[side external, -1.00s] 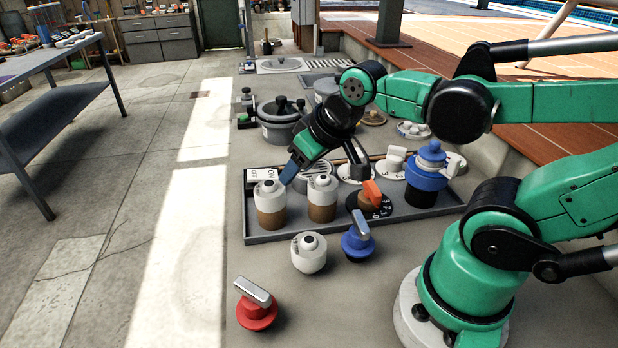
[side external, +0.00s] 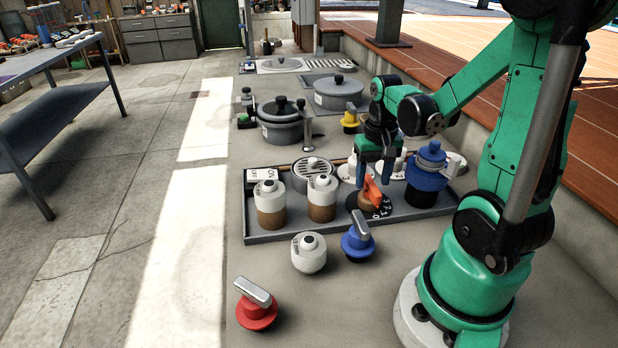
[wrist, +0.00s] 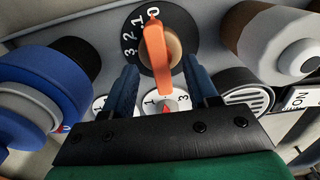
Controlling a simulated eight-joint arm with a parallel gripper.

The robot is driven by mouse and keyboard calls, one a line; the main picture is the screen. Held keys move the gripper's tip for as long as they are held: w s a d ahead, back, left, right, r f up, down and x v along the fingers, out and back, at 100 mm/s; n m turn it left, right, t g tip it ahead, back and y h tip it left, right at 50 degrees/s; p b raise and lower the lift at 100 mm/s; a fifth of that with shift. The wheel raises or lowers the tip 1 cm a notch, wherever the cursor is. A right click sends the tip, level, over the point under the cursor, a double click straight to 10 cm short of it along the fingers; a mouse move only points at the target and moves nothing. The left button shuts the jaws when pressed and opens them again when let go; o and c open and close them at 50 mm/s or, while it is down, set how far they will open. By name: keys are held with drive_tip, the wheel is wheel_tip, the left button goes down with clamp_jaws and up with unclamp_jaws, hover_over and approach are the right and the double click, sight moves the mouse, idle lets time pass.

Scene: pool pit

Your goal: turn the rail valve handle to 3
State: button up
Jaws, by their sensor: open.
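The rail valve handle (side external: 371,190) is an orange bar on a tan hub, set on a black dial (wrist: 128,35) with white numbers 0 to 3. In the wrist view the orange handle (wrist: 156,50) has its upper end at 0. My gripper (side external: 374,180) points down at the handle in the side view, its blue fingers parted. In the wrist view my gripper (wrist: 160,66) has one finger on each side of the handle's lower end, with gaps on both sides. I cannot tell the exact height of the fingertips.
A blue valve (side external: 426,180) stands right of the dial, and two white-topped brown jars (side external: 322,198) left of it, in the grey tray (side external: 340,226). A white dial (wrist: 165,103) with a red pointer lies behind the handle. A blue knob (side external: 358,240) sits in front.

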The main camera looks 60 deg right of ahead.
drive_tip(key=shift+f, duration=0.6)
clamp_jaws()
